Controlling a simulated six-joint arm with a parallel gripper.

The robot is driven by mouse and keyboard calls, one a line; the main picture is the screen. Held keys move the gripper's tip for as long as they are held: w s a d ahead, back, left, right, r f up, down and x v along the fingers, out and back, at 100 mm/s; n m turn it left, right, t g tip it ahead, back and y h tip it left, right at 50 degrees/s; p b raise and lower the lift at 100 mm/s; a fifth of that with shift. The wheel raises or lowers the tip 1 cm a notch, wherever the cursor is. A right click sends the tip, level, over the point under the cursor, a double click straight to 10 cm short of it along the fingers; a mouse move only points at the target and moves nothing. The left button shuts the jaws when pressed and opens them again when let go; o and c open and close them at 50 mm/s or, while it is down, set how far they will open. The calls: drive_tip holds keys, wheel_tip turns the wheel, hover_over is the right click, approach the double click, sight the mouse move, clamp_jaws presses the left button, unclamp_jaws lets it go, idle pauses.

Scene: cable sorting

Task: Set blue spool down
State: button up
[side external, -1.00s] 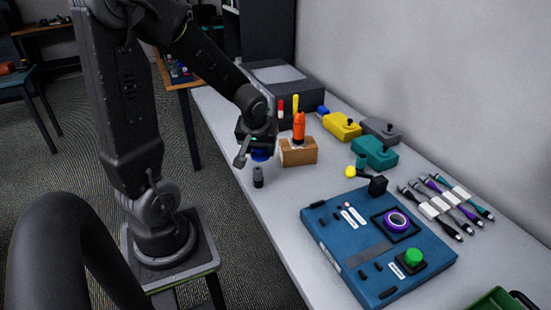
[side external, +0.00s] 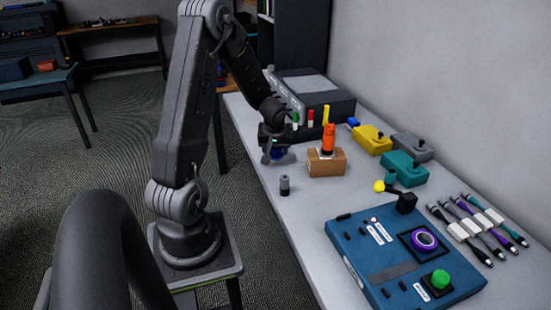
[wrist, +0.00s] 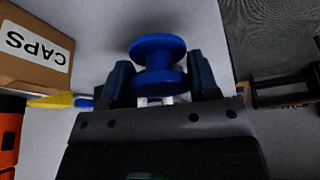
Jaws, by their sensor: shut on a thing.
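The blue spool (wrist: 158,50) sits between the two fingers of my gripper (wrist: 160,80) in the wrist view. Its two wide flanges and narrower middle show. In the side view the spool (side external: 279,153) is mostly hidden by my gripper (side external: 272,150), left of the brown box. I cannot tell whether the spool touches the table (side external: 325,210) or is slightly above it.
A small dark cylinder (side external: 285,185) stands in front. A large dark case (side external: 315,92) is behind. The table edge is near on the left.

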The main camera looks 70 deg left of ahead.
sight(275, 157)
drive_tip(key=shift+f, duration=1.7)
drive_tip(key=shift+f, duration=0.2)
drive_tip(key=o, duration=0.9)
drive_tip(key=shift+r, duration=0.15)
drive_tip(key=v, duration=1.1)
drive_tip(key=w+d+r+m+t, duration=0.1)
drive_tip(key=d+r+m, duration=0.25)
drive_tip(key=d, duration=0.35)
drive_tip(key=d+r+m+t, duration=0.1)
drive_tip(key=d+r+m, duration=0.1)
drive_tip(key=d+r, duration=0.4)
drive_tip(key=s+d+r+m+t+h, duration=0.1)
drive_tip(key=s+d+m, duration=0.3)
drive_tip(key=d, duration=0.4)
drive_tip(key=s+d+r+m+t+h, duration=0.1)
drive_tip(key=s+d+r+m+h, duration=0.2)
drive_tip(key=d, duration=0.6)
drive_tip(key=shift+s+m, duration=0.55)
drive_tip(key=shift+s, duration=0.05)
